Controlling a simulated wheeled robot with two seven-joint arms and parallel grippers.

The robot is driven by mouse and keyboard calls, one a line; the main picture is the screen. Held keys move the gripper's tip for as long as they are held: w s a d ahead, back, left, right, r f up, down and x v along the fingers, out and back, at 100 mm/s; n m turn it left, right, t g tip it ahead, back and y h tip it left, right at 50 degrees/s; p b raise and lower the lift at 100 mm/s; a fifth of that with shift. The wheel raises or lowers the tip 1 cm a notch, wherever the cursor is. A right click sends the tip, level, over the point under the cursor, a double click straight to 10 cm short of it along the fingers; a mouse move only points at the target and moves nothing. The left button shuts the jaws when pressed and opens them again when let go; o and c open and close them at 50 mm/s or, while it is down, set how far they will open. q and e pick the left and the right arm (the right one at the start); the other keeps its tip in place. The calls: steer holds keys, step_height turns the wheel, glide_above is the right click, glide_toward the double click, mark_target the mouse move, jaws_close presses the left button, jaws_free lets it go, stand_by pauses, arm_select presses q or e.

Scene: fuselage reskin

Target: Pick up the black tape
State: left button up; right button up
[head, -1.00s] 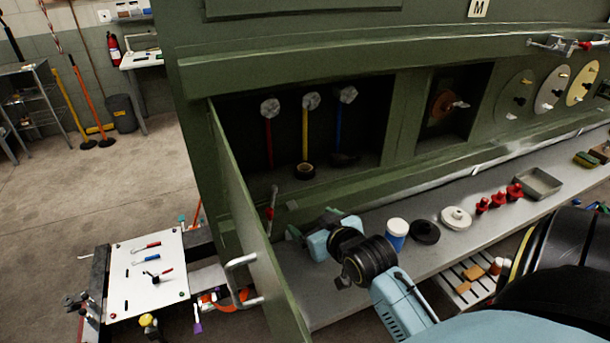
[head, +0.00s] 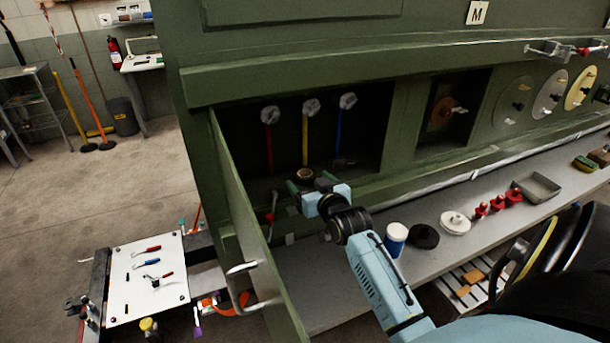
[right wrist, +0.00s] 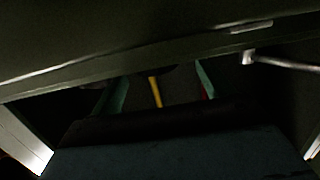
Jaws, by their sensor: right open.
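The black tape (head: 305,174) is a dark roll with a tan core, sitting in the open cabinet recess below the hanging yellow strip. My right gripper (head: 309,184) is at the recess opening, right in front of the tape and partly overlapping it in the head view. Its jaws are open, and I cannot tell whether they touch the roll. In the dark right wrist view, the two teal fingers stand apart, with the yellow strip (right wrist: 155,91) between them; the roll is not clear there. My left gripper is not in view.
The open green door (head: 244,220) stands just left of my right arm. The recess (head: 370,135) holds hanging red, yellow and blue strips. On the grey shelf (head: 340,270) are a blue-and-white jar (head: 395,238), a black disc (head: 424,236) and a white disc (head: 455,222).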

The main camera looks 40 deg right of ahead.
mark_target(302, 170)
steer(key=x, duration=0.5)
steer(key=shift+s+d+r+p, duration=0.1)
steer(key=shift+d+r+p, duration=0.15)
steer(key=shift+p, duration=0.15)
steer(key=c, duration=1)
steer(key=shift+c, duration=0.2)
steer(key=shift+s, duration=0.1)
